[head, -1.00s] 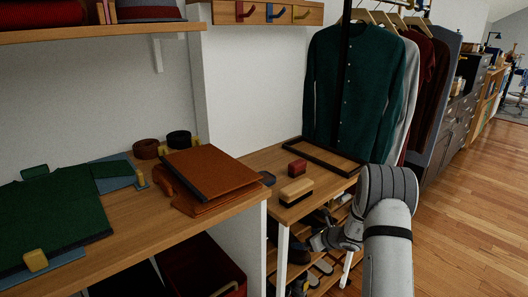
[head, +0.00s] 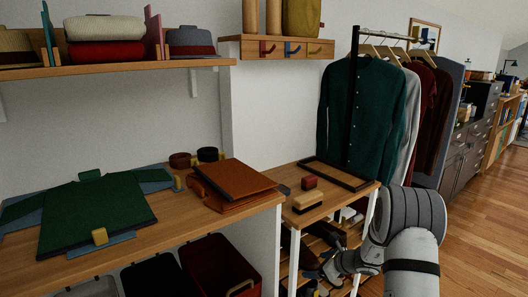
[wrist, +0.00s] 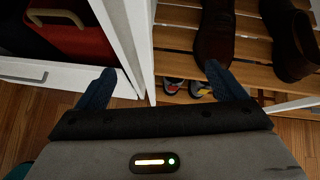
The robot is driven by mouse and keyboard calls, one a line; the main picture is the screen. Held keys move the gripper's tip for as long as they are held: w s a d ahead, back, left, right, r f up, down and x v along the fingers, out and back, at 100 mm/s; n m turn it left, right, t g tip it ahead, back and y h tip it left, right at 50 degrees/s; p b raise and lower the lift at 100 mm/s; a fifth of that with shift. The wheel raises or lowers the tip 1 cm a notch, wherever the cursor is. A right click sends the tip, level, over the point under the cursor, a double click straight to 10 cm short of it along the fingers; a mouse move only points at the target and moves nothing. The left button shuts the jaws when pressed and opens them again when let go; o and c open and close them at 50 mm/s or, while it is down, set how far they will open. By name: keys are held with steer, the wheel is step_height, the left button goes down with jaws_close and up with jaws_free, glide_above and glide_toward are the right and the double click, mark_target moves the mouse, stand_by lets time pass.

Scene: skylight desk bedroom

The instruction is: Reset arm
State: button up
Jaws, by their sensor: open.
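My arm reaches in from the lower right of the head view. My gripper (wrist: 158,82) shows in the wrist view with its two blue fingers spread wide apart and nothing between them. It is low, in front of the shoe rack (wrist: 185,62) and a white upright panel (wrist: 124,40). In the head view my gripper is small and dark beside the rack's lower shelves, and its fingertips are hard to make out.
Dark shoes (wrist: 214,35) stand on the slatted rack close by. A red bin (head: 215,268) sits under the desk (head: 190,222). A brush (head: 307,201) and an empty tray (head: 335,174) lie on the rack top. Wooden floor (head: 484,215) is clear at right.

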steer(key=s+a+r+n+g+p, duration=0.1)
steer(key=s+a+r+n+p, duration=0.25)
steer(key=s+r, duration=0.4)
steer(key=s+a+r+n+g+p, duration=0.25)
steer(key=s+r+n, duration=0.2)
steer(key=r, duration=0.55)
steer(key=s+a+r+n+g+p, duration=0.1)
steer(key=s+a+r+n+p, duration=0.1)
steer(key=s+r+n+p, duration=0.45)
steer(key=s+d+r+n+h+p, duration=0.2)
steer(key=s+r+n+h+p, duration=0.1)
steer(key=s+r+n, duration=0.3)
steer(key=s+d+r+n+h+p, duration=0.2)
steer(key=s+r+n+h+p, duration=0.2)
steer(key=s+r, duration=0.7)
steer(key=shift+s+d+n, duration=0.2)
steer(key=shift+s+n, duration=0.65)
steer(key=shift+s, duration=0.7)
steer(key=shift+r+g, duration=0.1)
steer(key=shift+g, duration=0.15)
